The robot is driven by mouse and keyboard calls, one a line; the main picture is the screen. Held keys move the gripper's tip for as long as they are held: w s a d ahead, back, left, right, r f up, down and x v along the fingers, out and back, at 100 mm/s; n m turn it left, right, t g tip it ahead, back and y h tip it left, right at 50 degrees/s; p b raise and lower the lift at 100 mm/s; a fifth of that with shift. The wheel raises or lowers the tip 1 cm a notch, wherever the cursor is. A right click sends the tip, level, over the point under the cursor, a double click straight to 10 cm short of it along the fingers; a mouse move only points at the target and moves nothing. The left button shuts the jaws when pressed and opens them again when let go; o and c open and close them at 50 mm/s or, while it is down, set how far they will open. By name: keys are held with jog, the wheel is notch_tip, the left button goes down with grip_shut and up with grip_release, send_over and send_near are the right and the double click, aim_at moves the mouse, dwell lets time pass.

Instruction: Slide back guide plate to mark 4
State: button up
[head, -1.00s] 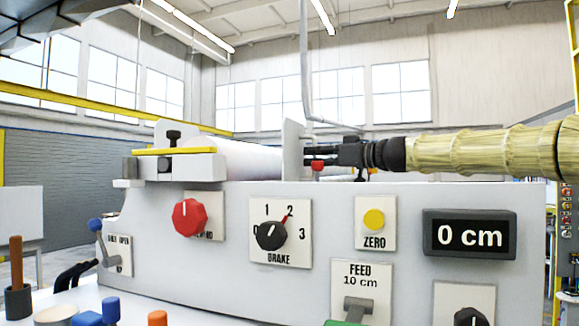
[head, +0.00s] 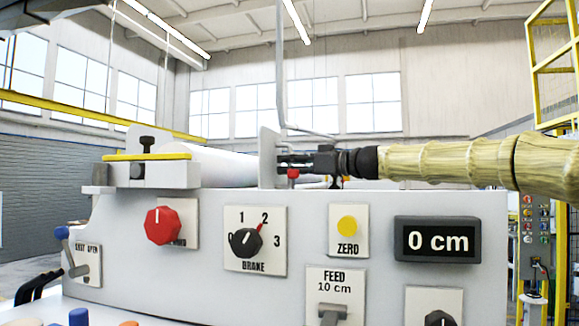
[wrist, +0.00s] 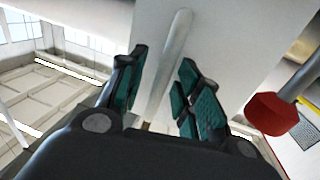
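The guide plate (head: 268,157) is a thin, pale upright plate behind the top edge of the machine's front panel. A white roll lies to its left. My gripper (head: 281,163) comes in from the right with its fingertips at the plate's right side. In the wrist view, its two teal-padded fingers (wrist: 163,62) stand apart on either side of a pale round bar (wrist: 170,60) in front of a pale flat face. Gaps seem to show beside the bar, so the fingers do not look closed on it. No scale with a mark 4 is visible.
A red knob on a stem (wrist: 270,113) is close to the right finger; a red knob (head: 293,173) also shows below my gripper in the head view. The front panel carries a brake dial (head: 246,242), a zero button (head: 347,225) and a display (head: 437,240) reading 0 cm.

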jog(key=v, duration=1.2)
jog(key=shift+d, duration=0.1)
